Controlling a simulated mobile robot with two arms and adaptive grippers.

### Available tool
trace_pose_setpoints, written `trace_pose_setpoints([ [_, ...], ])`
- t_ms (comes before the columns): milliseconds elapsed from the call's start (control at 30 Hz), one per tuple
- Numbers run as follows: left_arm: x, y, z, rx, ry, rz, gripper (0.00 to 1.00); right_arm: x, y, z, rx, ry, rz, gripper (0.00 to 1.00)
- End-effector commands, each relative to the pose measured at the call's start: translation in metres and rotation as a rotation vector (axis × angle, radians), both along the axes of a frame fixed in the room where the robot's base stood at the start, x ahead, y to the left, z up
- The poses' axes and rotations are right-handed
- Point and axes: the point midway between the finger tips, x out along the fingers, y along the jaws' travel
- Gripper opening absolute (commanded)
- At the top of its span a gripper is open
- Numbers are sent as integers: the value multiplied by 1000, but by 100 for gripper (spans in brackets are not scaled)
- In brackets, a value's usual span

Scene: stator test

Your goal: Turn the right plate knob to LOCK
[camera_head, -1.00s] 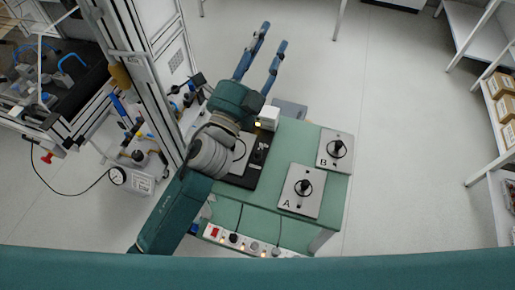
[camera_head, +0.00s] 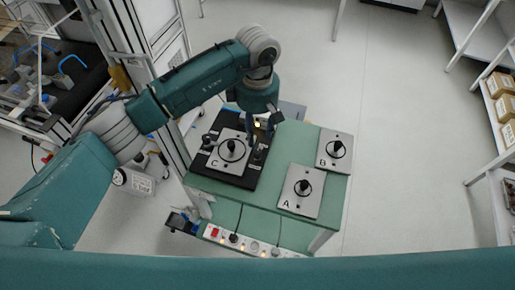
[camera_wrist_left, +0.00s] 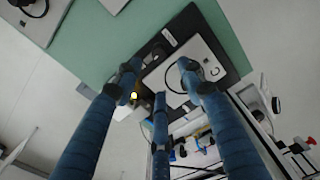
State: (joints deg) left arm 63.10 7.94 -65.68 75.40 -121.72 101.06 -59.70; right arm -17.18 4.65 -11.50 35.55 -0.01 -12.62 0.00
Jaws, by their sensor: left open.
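Three grey plates with black knobs are in the head view. Plate C (camera_head: 219,161) lies on a black base at the left of the green table; plate A (camera_head: 291,204) is at the front right and plate B (camera_head: 346,138) at the far right. Each has an upright black knob: knob C (camera_head: 232,147), knob A (camera_head: 303,187), knob B (camera_head: 336,149). My left gripper (camera_head: 261,131) is open and empty, pointing down by the right side of plate C. In the left wrist view plate C (camera_wrist_left: 205,55) lies beyond the spread fingers (camera_wrist_left: 160,85), which partly hide its ring. No LOCK marking is legible.
The green table (camera_head: 265,197) has bare room between the black base (camera_head: 242,181) and plate A. A power strip (camera_head: 265,247) runs along the front edge. A small lit yellow lamp (camera_wrist_left: 133,96) shows beside a finger. A metal frame (camera_head: 150,75) stands at the left.

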Motion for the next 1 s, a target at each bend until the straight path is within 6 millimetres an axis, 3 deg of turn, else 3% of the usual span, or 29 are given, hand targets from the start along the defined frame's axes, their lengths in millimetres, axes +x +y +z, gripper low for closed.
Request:
trace_pose_setpoints([
  [500, -2, -2, -86, -7, 5, 3, 40, 0, 0, 30, 0, 0, 0, 41],
  [933, -1, -2, -98, -7, 2, 1, 40, 0, 0, 31, 0, 1, -1, 41],
  [1000, -1, -2, -98, -7, 2, 1, 26, -1, 0, 31, 0, 1, -1, 41],
])
